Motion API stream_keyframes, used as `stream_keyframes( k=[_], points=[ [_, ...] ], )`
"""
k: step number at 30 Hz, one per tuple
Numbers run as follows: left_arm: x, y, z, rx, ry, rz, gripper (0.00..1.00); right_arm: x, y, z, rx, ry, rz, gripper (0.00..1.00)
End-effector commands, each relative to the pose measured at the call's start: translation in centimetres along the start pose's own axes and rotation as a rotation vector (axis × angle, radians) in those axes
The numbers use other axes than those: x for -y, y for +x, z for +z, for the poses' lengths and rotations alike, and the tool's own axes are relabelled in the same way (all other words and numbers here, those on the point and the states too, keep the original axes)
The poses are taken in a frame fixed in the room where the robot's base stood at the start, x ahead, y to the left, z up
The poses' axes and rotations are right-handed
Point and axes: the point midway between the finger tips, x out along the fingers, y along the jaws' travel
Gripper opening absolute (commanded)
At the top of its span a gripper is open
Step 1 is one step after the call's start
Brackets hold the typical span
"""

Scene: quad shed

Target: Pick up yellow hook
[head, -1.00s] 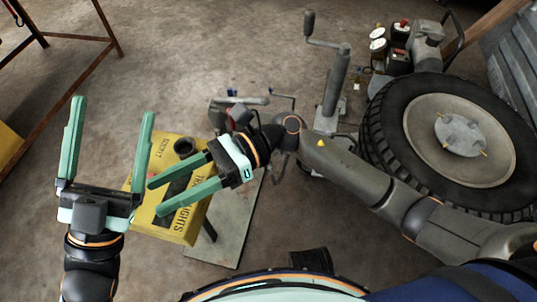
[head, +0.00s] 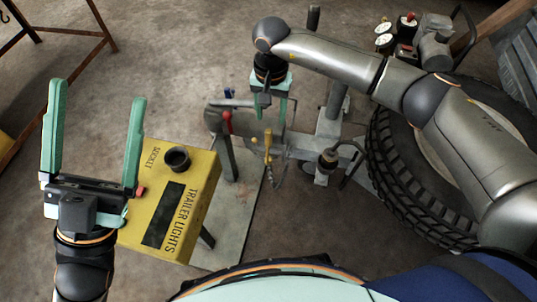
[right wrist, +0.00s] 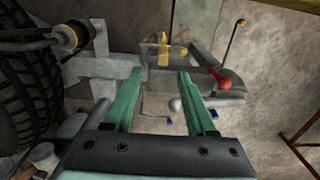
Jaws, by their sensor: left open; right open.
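A small yellow hook-like piece (head: 268,143) hangs upright on the grey metal stand near the middle of the head view. It also shows beyond my fingertips in the right wrist view (right wrist: 163,50). My right gripper (head: 271,112) is open and points down, just above and behind the yellow piece in the head view. In the right wrist view its two green fingers (right wrist: 157,78) have nothing between them. My left gripper (head: 97,92) is open and empty at the left, beside the yellow trailer lights box.
A yellow box marked "TRAILER LIGHTS" (head: 190,178) stands at the lower left. A red-handled lever (head: 227,123) is on the grey stand (head: 300,142). The upper-left concrete floor (head: 180,60) is clear.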

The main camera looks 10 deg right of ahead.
Motion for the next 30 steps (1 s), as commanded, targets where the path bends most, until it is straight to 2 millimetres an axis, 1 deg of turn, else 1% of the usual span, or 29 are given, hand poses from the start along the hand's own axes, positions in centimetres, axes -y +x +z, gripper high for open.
stream_keyframes(
  k=[1, 3, 11, 19, 22, 27, 28, 30],
  points=[
    [-0.2, -0.3, 0.3, 0.001, -0.004, 0.001, 0.86, 0.0, 1.1, 0.1, 0.004, -0.001, 0.0, 0.56],
    [-0.2, -0.4, 0.4, 0.002, -0.008, 0.001, 0.86, 0.1, 2.0, 0.1, 0.002, 0.0, -0.001, 0.56],
    [-0.4, -0.7, 0.7, 0.004, -0.016, 0.0, 0.86, 0.1, 3.6, 0.2, 0.003, 0.0, -0.002, 0.56],
    [-0.9, -1.6, 1.6, 0.008, -0.031, 0.0, 0.86, 0.4, 7.5, 0.6, 0.004, 0.001, -0.003, 0.56],
    [-1.0, -1.6, 1.6, 0.008, -0.036, 0.001, 0.86, 0.4, 8.1, 0.6, 0.002, 0.001, -0.003, 0.56],
    [-1.0, -1.5, 1.5, 0.004, -0.038, 0.002, 0.86, 0.4, 8.0, 0.6, 0.002, 0.001, -0.004, 0.56],
    [-1.0, -1.5, 1.5, 0.004, -0.038, 0.002, 0.86, 0.4, 8.0, 0.6, 0.002, 0.001, -0.004, 0.55],
    [-1.0, -1.5, 1.5, 0.003, -0.039, 0.002, 0.86, 0.4, 8.0, 0.6, 0.002, 0.001, -0.004, 0.47]
  ],
)
